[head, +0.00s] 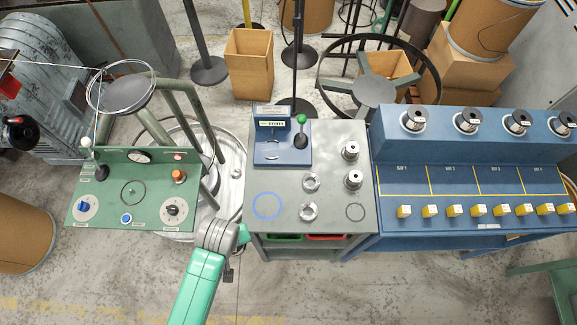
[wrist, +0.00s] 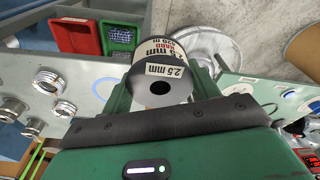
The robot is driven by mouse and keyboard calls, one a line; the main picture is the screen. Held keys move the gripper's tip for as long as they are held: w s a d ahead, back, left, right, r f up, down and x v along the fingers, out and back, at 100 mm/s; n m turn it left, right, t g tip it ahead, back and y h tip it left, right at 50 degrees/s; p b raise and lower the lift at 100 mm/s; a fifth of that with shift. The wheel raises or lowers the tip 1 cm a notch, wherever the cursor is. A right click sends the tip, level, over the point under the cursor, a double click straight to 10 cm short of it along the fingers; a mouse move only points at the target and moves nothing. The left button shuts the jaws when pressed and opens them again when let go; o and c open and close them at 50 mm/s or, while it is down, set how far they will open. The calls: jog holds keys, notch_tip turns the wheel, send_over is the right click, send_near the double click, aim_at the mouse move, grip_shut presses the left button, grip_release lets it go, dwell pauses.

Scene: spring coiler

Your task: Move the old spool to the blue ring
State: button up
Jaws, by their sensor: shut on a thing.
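The spool (wrist: 160,82) sits between my gripper's two green fingers (wrist: 160,92) in the wrist view. It has a dark end face with a centre hole and a white label reading 2.5 mm. My gripper is shut on it. The blue ring (head: 267,205) is an empty outline at the front left of the grey table in the head view. In the head view my gripper (head: 243,234) is by the table's front left corner, and the held spool cannot be made out.
A green control panel (head: 110,205) stands left. Green (head: 285,238) and red (head: 325,237) bins sit beneath.

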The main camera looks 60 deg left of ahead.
jog(key=w+a, duration=0.2)
jog(key=w, duration=0.2)
jog(key=w+a+f, duration=0.1)
jog(key=w+a, duration=0.2)
jog(key=w, duration=0.2)
jog(key=w+a, duration=0.3)
jog(key=w, duration=0.1)
jog(key=shift+w+f, duration=0.25)
jog(key=shift+f+b, duration=0.3)
jog(key=shift+f, duration=1.4)
jog(key=shift+f, duration=0.25)
jog(key=o, duration=1.2)
jog(key=r, duration=0.4)
jog(key=d+r+p, duration=0.1)
jog(key=r, duration=0.7)
jog(key=shift+d+r, duration=0.15)
jog(key=shift+d, duration=0.25)
